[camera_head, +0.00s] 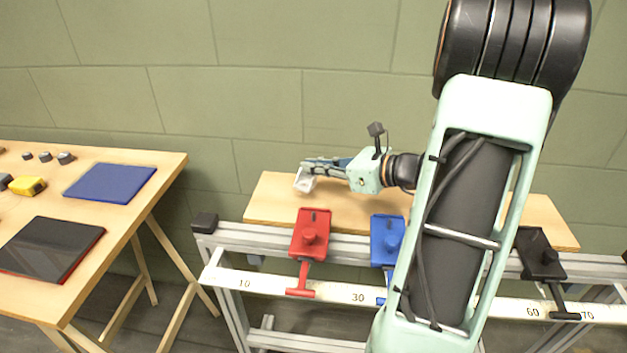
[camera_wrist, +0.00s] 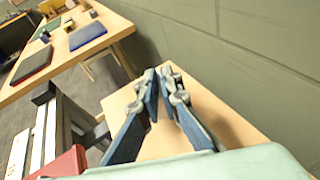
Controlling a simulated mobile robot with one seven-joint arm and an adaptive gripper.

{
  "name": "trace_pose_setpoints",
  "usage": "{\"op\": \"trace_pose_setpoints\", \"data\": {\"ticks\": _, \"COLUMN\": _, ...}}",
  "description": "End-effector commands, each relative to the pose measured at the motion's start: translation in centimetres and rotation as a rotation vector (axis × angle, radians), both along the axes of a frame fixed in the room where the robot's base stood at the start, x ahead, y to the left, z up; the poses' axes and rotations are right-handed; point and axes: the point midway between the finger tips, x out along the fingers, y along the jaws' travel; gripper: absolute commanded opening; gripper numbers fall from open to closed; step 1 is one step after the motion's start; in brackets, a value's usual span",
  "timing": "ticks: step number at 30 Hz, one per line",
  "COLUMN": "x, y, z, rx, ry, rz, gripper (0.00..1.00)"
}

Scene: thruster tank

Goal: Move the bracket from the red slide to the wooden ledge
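A small pale angled piece, which looks like the bracket (camera_head: 304,182), is at the fingertips of my gripper (camera_head: 308,168), over the left part of the wooden ledge (camera_head: 268,206). Whether it touches the board is hard to tell. In the wrist view the blue-grey fingers of my gripper (camera_wrist: 160,75) come almost together at the tips, and they hide the bracket. The gripper looks shut on it. The red slide (camera_head: 312,218) stands in front of the ledge, with a red knob on it and no bracket visible. Its red edge also shows in the wrist view (camera_wrist: 66,163).
A blue slide (camera_head: 387,238) and a black slide (camera_head: 540,252) sit along the rail (camera_head: 262,240), right of the red one. A wooden table (camera_head: 120,222) at left holds a blue pad (camera_head: 110,183) and a dark tray (camera_head: 48,247). A green wall stands close behind the ledge.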

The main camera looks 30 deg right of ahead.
Motion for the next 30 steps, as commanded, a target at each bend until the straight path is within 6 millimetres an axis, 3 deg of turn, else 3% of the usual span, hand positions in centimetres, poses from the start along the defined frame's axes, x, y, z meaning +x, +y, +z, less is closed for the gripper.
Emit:
{"op": "trace_pose_setpoints", "data": {"ticks": 7, "x": 0.4, "y": 0.0, "z": -3.6, "rx": 0.003, "ry": 0.002, "rz": -0.001, "gripper": 0.00}}
{"op": "trace_pose_setpoints", "data": {"ticks": 18, "x": 0.4, "y": 0.0, "z": -3.9, "rx": 0.001, "ry": 0.000, "rz": 0.000, "gripper": 0.00}}
{"op": "trace_pose_setpoints", "data": {"ticks": 24, "x": 0.4, "y": 0.0, "z": -3.8, "rx": 0.001, "ry": 0.000, "rz": 0.000, "gripper": 0.22}}
{"op": "trace_pose_setpoints", "data": {"ticks": 30, "x": 0.4, "y": 0.0, "z": -3.8, "rx": 0.001, "ry": 0.000, "rz": 0.000, "gripper": 0.22}}
